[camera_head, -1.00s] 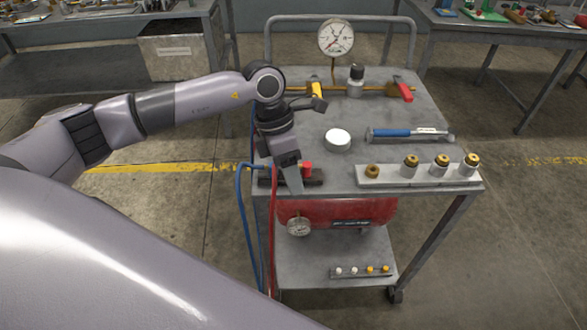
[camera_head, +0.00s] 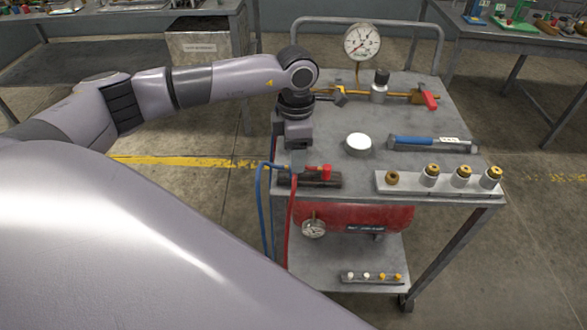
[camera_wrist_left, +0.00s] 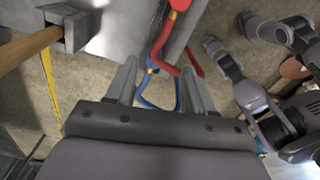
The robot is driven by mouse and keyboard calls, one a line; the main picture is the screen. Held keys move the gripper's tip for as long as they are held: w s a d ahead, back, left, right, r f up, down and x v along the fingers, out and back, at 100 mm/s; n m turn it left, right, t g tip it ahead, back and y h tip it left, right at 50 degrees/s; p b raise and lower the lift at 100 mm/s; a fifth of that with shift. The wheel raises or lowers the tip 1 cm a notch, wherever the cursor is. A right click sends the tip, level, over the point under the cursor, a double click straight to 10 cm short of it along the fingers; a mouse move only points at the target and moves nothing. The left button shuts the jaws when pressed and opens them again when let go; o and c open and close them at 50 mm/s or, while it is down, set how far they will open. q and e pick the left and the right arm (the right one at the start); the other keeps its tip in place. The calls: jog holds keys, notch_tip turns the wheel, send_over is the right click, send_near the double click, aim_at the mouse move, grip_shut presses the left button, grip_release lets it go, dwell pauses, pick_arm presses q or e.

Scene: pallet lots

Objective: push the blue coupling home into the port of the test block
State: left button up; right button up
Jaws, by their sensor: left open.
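My left gripper (camera_head: 298,168) points down at the cart's front left corner, beside a red coupling (camera_head: 325,171) and over a dark block (camera_head: 312,181). In the left wrist view its two fingers (camera_wrist_left: 160,72) stand apart, open. A blue hose (camera_head: 264,205) rises to the gripper's left side; its bend shows between the fingers in the wrist view (camera_wrist_left: 150,101). A small blue piece (camera_wrist_left: 151,64) shows there too, but I cannot tell whether it is the coupling's body. The fingers do not visibly grip it. I cannot make out the test block's port; the gripper covers part of the dark block.
A red hose (camera_head: 290,225) hangs beside the blue one. The cart top (camera_head: 350,180) also holds a white round disc (camera_head: 358,144), a blue-handled tool (camera_head: 432,142), a pale rack (camera_head: 405,188) with brass-topped fittings, and a gauge (camera_head: 361,42) over brass piping behind my arm.

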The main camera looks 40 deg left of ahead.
pick_arm(q)
jog(key=shift+w+a+f+p, duration=0.1)
jog(key=shift+a+f+p, duration=0.1)
jog(key=shift+f, duration=0.65)
jog(key=shift+s+a+f+p, duration=0.1)
jog(key=shift+f+p, duration=0.05)
jog(key=shift+f, duration=0.75)
jog(key=shift+w+a+f+p, duration=0.1)
jog(key=shift+f+p, duration=0.1)
jog(key=shift+f, duration=0.65)
grip_shut()
